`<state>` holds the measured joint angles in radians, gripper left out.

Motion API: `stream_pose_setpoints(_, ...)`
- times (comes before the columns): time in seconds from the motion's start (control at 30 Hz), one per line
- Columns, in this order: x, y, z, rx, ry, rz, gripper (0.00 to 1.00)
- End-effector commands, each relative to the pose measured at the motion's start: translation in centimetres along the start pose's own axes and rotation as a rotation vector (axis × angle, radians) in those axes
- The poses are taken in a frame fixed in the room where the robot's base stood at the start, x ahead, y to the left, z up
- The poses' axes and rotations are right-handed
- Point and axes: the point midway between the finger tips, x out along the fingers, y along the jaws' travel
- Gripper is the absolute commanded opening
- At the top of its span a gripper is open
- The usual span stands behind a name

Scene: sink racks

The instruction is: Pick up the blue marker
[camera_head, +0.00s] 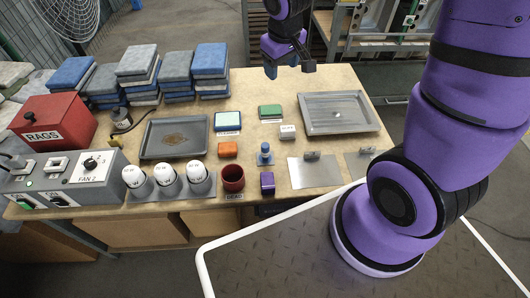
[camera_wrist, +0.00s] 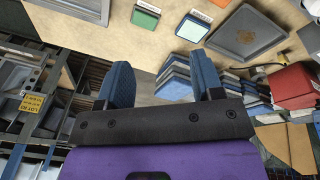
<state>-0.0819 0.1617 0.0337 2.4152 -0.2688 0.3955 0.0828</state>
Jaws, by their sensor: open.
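A small blue upright object (camera_head: 265,153) with a narrow top stands near the middle of the wooden table in the head view. It is the only marker-like blue thing I see, but it is too small to be sure it is the marker. My gripper (camera_head: 287,70) is at the table's far edge, above and well away from it. In the wrist view, my gripper (camera_wrist: 162,82) has its two blue-padded fingers spread, with nothing between them. The blue object is not visible in the wrist view.
Near the blue object are an orange block (camera_head: 228,149), a dark red cup (camera_head: 232,178), a purple block (camera_head: 267,182) and a white block (camera_head: 287,132). Metal trays (camera_head: 374,125) (camera_head: 147,153) lie right and left. Stacked cloths (camera_head: 210,60) stand at the back left.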

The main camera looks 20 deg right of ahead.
Motion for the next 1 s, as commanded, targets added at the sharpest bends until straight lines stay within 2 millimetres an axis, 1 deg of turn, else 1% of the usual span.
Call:
stream_pose_setpoints(0.03,2.0,-0.5,-0.1,-0.020,-0.023,-0.009,0.61)
stream_pose_setpoints(0.17,6.7,-1.7,-0.5,-0.066,-0.055,-0.031,0.61)
stream_pose_setpoints(0.3,11.7,-3.3,-0.2,-0.116,-0.092,-0.063,0.61)
stream_pose_setpoints(0.4,15.0,-4.5,0.4,-0.147,-0.113,-0.087,0.61)
stream_pose_setpoints(0.5,17.6,-5.5,1.0,-0.170,-0.131,-0.109,0.61)
stream_pose_setpoints(0.6,19.5,-6.2,1.6,-0.186,-0.143,-0.126,0.61)
stream_pose_setpoints(0.87,22.0,-7.0,2.3,-0.201,-0.154,-0.142,0.61)
stream_pose_setpoints(1.0,23.8,-7.3,2.7,-0.202,-0.154,-0.142,0.61)
